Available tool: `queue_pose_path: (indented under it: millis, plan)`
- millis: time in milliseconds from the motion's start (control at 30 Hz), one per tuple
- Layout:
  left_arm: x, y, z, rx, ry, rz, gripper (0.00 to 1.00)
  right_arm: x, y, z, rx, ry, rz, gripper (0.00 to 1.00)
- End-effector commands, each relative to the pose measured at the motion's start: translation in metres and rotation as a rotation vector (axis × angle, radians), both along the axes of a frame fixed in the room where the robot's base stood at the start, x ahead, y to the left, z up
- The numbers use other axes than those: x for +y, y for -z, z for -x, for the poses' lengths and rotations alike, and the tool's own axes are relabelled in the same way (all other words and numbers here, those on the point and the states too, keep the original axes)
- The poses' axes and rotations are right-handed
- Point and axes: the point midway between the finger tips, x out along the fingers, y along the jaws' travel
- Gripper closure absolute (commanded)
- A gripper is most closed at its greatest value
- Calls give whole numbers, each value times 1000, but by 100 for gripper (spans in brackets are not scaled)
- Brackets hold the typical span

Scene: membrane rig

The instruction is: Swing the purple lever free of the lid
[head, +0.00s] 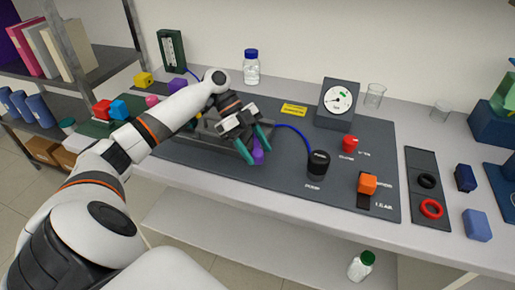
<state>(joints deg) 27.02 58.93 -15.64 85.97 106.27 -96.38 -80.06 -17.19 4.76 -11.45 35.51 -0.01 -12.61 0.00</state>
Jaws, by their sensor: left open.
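My left gripper (255,147) reaches over the middle of the bench with its teal fingers apart, pointing down. A small purple piece (258,157), which looks like the lever's end, shows right at the fingertips. I cannot tell whether the fingers touch it. The grey rig body (208,136) lies under the gripper and is partly covered by it. The lid and the rest of the lever are hidden behind my gripper and forearm. A second purple block (177,86) shows behind the forearm. My right gripper is not in view.
A blue tube (297,131) runs from the rig to a black knob (318,163). A gauge box (338,103), red button (349,144) and orange block (367,184) stand right on the dark mat (286,184). A clear bottle (251,68) stands behind. The mat's front is clear.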

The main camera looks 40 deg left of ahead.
Motion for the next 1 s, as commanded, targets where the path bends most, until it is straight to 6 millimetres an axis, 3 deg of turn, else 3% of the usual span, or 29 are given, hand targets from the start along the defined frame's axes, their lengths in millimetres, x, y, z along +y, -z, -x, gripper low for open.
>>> queue_pose_path:
  millis: [300, 500, 900, 1000]
  plan:
    - [48, -46, -3, -6, -6, 0, 48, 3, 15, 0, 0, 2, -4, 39]
    - [70, -69, -3, -4, -5, 1, 48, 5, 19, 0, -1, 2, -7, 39]
    - [77, -76, -3, -1, -2, 0, 48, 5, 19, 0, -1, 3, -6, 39]
    - [77, -76, -3, -1, -2, 0, 61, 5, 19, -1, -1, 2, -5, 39]
